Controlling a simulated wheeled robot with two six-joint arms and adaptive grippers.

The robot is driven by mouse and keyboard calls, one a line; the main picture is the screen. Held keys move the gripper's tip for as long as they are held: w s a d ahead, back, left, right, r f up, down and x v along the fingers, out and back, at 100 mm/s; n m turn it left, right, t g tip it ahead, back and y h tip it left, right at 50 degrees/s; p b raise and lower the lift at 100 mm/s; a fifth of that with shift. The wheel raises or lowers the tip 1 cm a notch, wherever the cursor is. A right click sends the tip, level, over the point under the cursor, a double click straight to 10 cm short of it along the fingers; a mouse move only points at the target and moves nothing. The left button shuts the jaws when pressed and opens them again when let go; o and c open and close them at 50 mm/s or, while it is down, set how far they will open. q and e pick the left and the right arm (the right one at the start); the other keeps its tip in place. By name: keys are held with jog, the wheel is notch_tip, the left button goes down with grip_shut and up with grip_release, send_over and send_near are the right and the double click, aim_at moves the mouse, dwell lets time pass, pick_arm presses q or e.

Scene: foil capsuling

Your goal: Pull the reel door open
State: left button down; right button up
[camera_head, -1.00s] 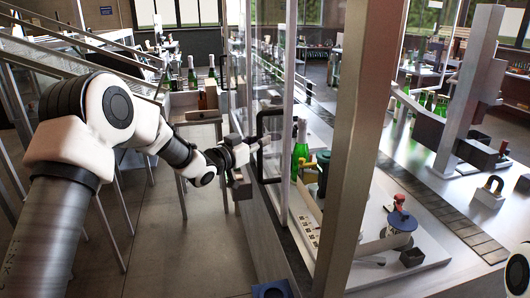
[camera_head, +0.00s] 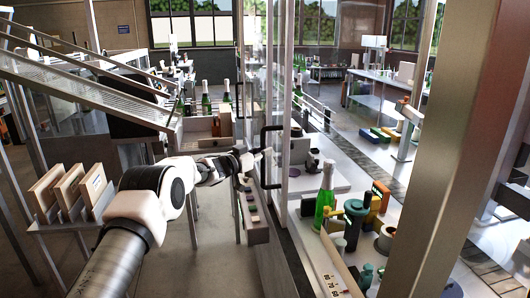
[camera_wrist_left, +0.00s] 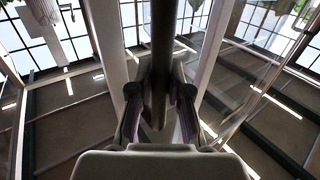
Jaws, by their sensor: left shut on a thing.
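My left gripper (camera_head: 261,160) reaches in from the left and is shut on the handle's upright bar. In the left wrist view the dark bar (camera_wrist_left: 162,45) runs down between the two fingers (camera_wrist_left: 159,100), which close on it from both sides. The glass makes the door's exact angle hard to tell. My right gripper is not in view.
A thick metal post (camera_head: 447,150) rises at the right. A rack with wooden boxes (camera_head: 71,198) stands at the left. Grey floor lies below my left arm.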

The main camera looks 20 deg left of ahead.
pick_arm(q)
jog(key=shift+w+a, duration=0.55)
jog(key=shift+w, duration=0.3)
jog(key=c, duration=1.1)
grip_release()
jog(key=v, duration=1.1)
jog(key=shift+s+a, duration=0.15)
jog(key=shift+s, duration=0.2)
jog(key=shift+f, duration=0.1)
